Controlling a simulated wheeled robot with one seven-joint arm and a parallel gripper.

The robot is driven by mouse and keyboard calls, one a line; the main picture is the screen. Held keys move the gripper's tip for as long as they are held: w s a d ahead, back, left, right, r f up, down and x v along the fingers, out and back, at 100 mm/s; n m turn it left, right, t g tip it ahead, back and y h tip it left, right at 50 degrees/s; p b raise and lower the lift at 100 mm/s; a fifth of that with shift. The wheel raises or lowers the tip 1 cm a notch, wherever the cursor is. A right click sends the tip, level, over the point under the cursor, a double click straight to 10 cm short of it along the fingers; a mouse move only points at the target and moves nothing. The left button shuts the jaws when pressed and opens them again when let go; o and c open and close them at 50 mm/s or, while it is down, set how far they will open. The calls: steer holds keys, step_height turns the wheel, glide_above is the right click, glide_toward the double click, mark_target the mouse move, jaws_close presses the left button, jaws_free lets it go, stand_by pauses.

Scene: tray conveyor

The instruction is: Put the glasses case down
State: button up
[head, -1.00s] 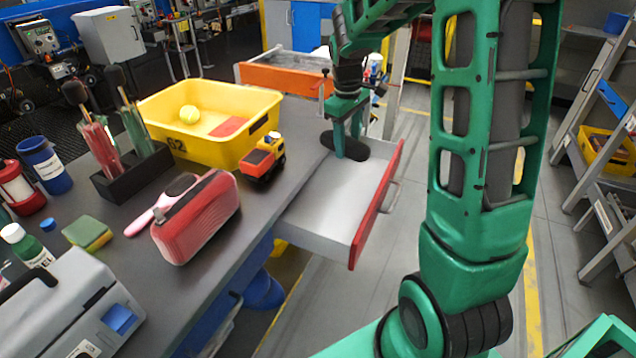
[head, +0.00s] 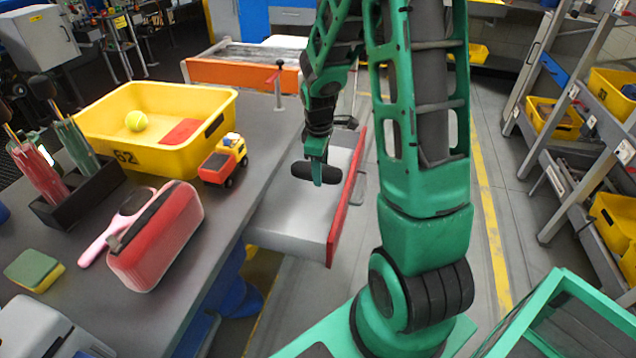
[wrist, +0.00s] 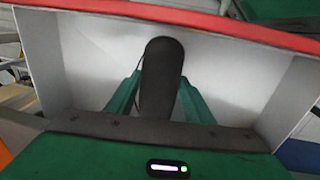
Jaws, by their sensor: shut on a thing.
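The glasses case (head: 315,173) is dark, long and rounded. My gripper (head: 318,170) is shut on it and holds it over the open drawer (head: 289,215), which has a white inside and a red front. In the wrist view the case (wrist: 161,80) stands between the two green fingers of my gripper (wrist: 158,98), with the drawer's pale floor (wrist: 95,60) and red front edge beyond it. How far the case is above the drawer floor is hard to tell. The near part of the drawer floor looks bare.
On the grey table are a yellow bin (head: 160,155) with a tennis ball, a toy truck (head: 223,160), a red case-like box (head: 155,235), a pink hairbrush (head: 115,225) and a sponge (head: 34,270). Shelves with yellow bins (head: 612,222) stand at the right.

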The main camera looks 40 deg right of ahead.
mark_target(320, 192)
steer(key=shift+f, duration=2.65)
steer(key=o, duration=1.1)
steer(key=shift+f, duration=0.1)
